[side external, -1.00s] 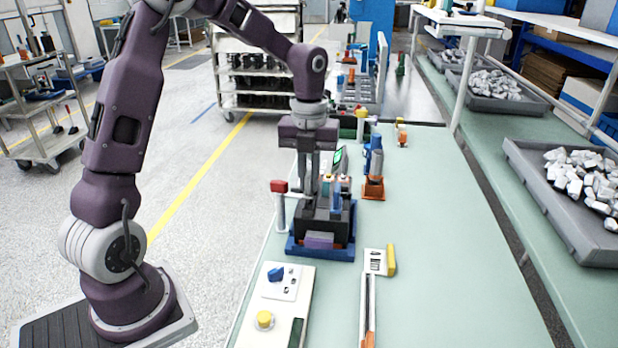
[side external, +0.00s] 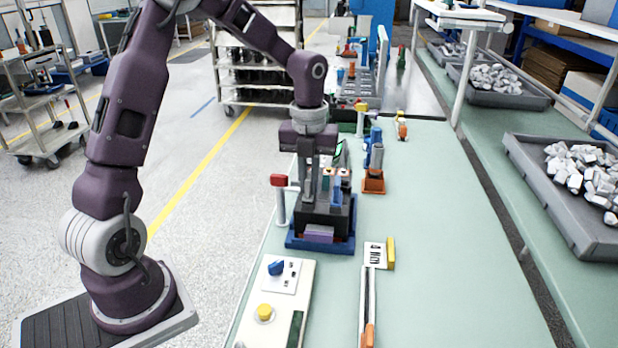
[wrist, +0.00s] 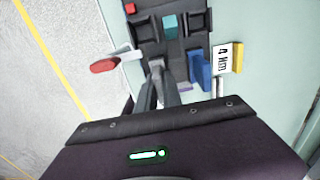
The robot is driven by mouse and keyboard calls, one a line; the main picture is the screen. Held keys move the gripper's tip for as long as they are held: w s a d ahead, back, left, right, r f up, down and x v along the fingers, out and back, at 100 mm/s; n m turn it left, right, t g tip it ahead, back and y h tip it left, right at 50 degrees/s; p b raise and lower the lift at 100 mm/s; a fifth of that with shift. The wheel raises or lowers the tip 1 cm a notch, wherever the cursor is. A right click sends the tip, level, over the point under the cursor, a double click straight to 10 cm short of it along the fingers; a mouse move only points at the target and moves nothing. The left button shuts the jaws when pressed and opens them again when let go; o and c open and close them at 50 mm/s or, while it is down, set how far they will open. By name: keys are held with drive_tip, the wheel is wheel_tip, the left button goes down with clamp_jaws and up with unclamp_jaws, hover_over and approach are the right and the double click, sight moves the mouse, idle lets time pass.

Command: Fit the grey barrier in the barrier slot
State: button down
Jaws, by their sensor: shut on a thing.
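My gripper (wrist: 158,92) is shut on the grey barrier (wrist: 157,66), a small grey piece whose top shows between the fingertips in the wrist view. In the side view my gripper (side external: 312,185) points straight down over the black breaker block (side external: 322,219). The barrier's lower end is close to the block's top. I cannot tell whether it is in the slot, because the fingers and block parts hide it. The block also shows in the wrist view (wrist: 172,47), with dark recesses and a teal part (wrist: 170,24). A blue piece (wrist: 200,70) stands at its right.
The block sits in a blue tray (side external: 320,246). A red-topped lever (side external: 279,181) stands close on the left. A panel with a blue knob (side external: 276,267) is in front; a yellow-edged label plate (side external: 376,254) is at right. The green table is clear farther right.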

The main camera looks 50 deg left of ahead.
sight(309, 175)
drive_tip(key=shift+f, duration=0.25)
drive_tip(key=c, duration=1.4)
unclamp_jaws()
drive_tip(key=shift+r, duration=0.1)
wheel_tip(309, 175, up, 6)
drive_tip(key=shift+r, duration=0.45)
